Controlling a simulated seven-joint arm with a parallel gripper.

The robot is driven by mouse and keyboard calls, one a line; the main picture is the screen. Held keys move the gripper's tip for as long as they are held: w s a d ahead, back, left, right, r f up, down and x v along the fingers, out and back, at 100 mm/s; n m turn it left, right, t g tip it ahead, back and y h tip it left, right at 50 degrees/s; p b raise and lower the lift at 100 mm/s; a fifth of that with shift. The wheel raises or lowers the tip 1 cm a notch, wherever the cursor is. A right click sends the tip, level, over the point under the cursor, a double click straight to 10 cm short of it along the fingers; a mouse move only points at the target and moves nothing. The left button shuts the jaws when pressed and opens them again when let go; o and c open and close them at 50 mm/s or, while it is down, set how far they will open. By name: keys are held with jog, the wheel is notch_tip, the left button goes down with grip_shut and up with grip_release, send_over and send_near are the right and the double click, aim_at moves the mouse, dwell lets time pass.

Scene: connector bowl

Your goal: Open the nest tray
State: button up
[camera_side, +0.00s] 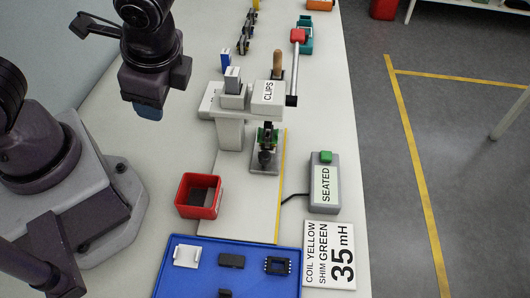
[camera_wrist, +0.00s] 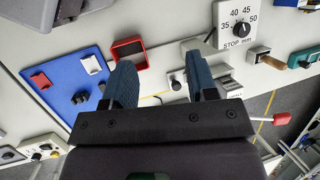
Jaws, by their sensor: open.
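My gripper (camera_side: 148,112) hangs left of the press, well above the table and touching nothing. In the wrist view my gripper (camera_wrist: 162,84) has its two blue fingers wide apart, with nothing between them.
A lever with a red knob (camera_side: 298,36) rises right of the press. A STOP mm dial (camera_wrist: 241,29) shows in the wrist view.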

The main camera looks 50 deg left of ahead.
aim_at(264, 157)
jog(key=d+f+m+t+y, duration=0.1)
jog(key=d+f+m+t, duration=0.1)
jog(key=m, duration=0.4)
jog(key=d+f+m+t+y, duration=0.1)
jog(key=d+f+m+t, duration=0.2)
jog(key=f+m, duration=0.4)
jog(key=w+d+f+m+t+y, duration=0.1)
jog(key=d+f+m+t, duration=0.1)
jog(key=f+m+t, duration=0.3)
jog(key=shift+d+f+m+y, duration=0.2)
jog(key=shift+d+m+y, duration=0.15)
jog(key=shift+m, duration=0.45)
jog(key=d+m+h, duration=0.1)
jog(key=w+d+t, duration=0.1)
jog(key=w+d+m+t+h, duration=0.1)
jog(key=d, duration=0.1)
jog(key=shift+f+m+h, duration=0.1)
jog(key=shift+m+h, duration=0.2)
jog(key=shift+h, duration=0.05)
jog(key=shift+w+d+t, duration=0.15)
jog(key=shift+w+t, duration=0.15)
jog(key=shift+t, duration=0.1)
jog(key=shift+w, duration=0.35)
jog(key=x, duration=1.2)
jog(key=shift+c, duration=0.5)
